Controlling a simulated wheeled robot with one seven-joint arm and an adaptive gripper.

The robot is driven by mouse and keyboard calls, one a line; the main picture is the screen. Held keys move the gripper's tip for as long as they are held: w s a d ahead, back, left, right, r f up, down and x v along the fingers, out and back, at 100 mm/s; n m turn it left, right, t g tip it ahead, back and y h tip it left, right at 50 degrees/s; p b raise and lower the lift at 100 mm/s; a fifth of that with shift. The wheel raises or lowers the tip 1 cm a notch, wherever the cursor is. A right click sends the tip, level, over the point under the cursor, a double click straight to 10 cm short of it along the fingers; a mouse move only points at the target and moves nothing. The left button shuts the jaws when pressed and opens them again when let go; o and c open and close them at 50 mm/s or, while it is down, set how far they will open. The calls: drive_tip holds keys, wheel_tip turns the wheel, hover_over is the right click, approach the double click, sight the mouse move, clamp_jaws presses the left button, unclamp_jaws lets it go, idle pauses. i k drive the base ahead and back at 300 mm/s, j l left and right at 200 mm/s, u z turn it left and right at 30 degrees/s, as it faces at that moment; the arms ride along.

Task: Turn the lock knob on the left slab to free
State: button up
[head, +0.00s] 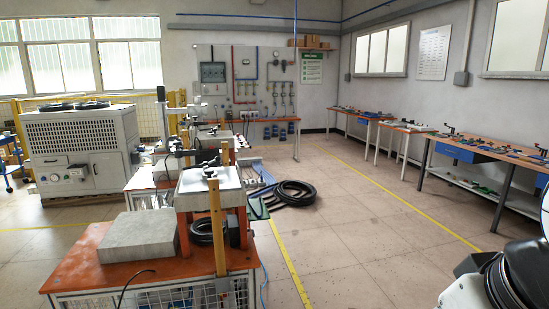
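A thick grey slab (138,238) lies on the orange-topped bench (75,268) at the lower left. I see no knob on its top. To its right, a second pale slab (203,184) sits raised on an orange stand. A small black knob-like part (210,164) stands on this slab's top. It is too small to tell whether it is the lock knob or how it is turned. An upright tan post (217,225) stands in front of the raised slab and covers part of it. My gripper is not in view; only part of my arm shows at the lower right.
More machine stations stand behind the raised slab. A coil of black hose (294,193) lies on the floor. A large grey cooling unit (75,150) is at the left. Workbenches with tools (490,147) line the right wall.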

sight(209, 173)
drive_tip(key=i+l+z, duration=0.7)
drive_tip(key=i+z, duration=0.25)
drive_tip(key=i+u, duration=0.2)
drive_tip(key=i, duration=0.35)
drive_tip(key=i+l+u, duration=0.2)
drive_tip(key=i, duration=0.35)
drive_tip(key=i+j+u, duration=0.1)
drive_tip(key=u, duration=0.35)
drive_tip(key=i+u, duration=0.45)
drive_tip(key=i+l+u, duration=0.1)
drive_tip(key=u, duration=0.3)
drive_tip(key=i+l+u, duration=0.15)
drive_tip(key=u, duration=0.3)
drive_tip(key=i+l, duration=0.05)
